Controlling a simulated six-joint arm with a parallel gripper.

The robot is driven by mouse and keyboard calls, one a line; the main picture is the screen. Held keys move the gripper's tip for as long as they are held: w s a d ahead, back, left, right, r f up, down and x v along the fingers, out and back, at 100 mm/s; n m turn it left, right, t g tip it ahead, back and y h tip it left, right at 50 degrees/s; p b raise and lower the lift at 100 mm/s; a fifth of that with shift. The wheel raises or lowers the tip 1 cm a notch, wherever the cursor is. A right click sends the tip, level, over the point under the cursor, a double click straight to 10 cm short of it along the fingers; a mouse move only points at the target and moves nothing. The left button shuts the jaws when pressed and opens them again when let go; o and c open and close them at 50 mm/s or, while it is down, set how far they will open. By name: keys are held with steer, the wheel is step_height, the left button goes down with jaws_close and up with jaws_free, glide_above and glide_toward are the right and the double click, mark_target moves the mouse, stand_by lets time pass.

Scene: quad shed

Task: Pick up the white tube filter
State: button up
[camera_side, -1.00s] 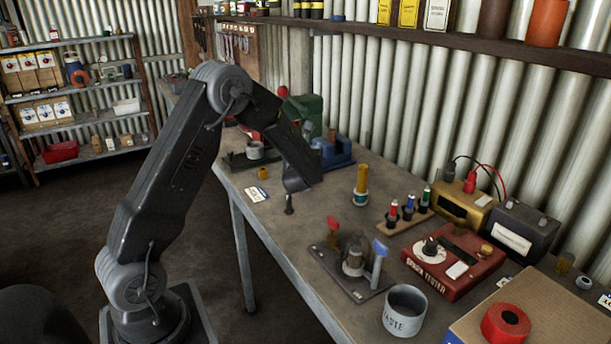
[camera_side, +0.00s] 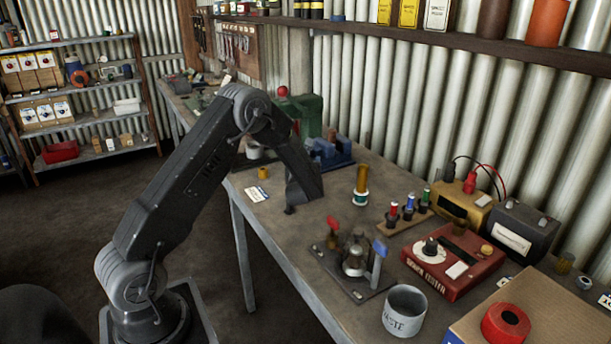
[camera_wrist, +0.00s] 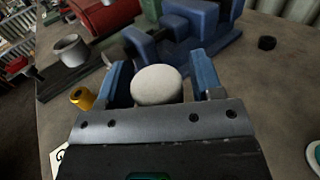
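The white tube filter shows in the wrist view as a pale rounded end (camera_wrist: 157,86) between the two blue fingers of my gripper (camera_wrist: 158,70). The fingers stand on its left and right. A narrow gap shows on the right; on the left the finger is very close, and I cannot tell if it touches. The gripper looks open around the filter. In the side view my forearm end (camera_side: 304,187) is low over the bench, and the filter and fingers are hidden there.
A blue block fixture (camera_side: 330,152) stands just beyond my gripper. A yellow bush (camera_side: 263,173) and a grey cup (camera_wrist: 70,51) are to the left. A yellow-topped spool (camera_side: 361,185) and a clamp plate (camera_side: 350,275) stand to the right on the bench (camera_side: 255,222).

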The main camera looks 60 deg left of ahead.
steer(key=c, duration=0.8)
steer(key=shift+r, duration=0.15)
